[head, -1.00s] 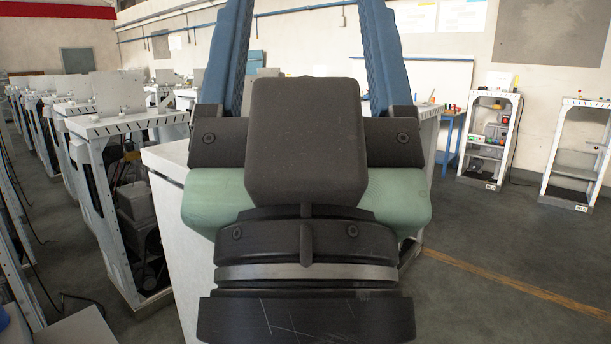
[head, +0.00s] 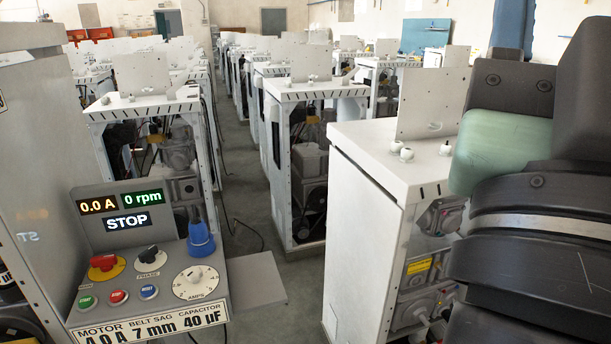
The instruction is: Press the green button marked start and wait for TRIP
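A control panel (head: 160,262) stands at the lower left in the head view. Its green button (head: 87,301) is the leftmost of three in a row; its small lettering looks like START. A red button (head: 118,297) and a blue button (head: 149,291) sit to its right. The displays read 0.0 A, 0 rpm and STOP (head: 127,221); no TRIP shows. My gripper (head: 513,22) is only partly in view at the right edge, far from the panel. One blue finger shows, its tip cut off by the frame, so its opening is hidden.
The panel also carries a red-and-yellow switch (head: 103,263), a black PHASE knob (head: 149,255), an AMPS dial (head: 195,280) and a blue cone-shaped piece (head: 200,238). A white machine cabinet (head: 372,190) stands between panel and arm. A grey plate (head: 256,278) juts out beside the panel.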

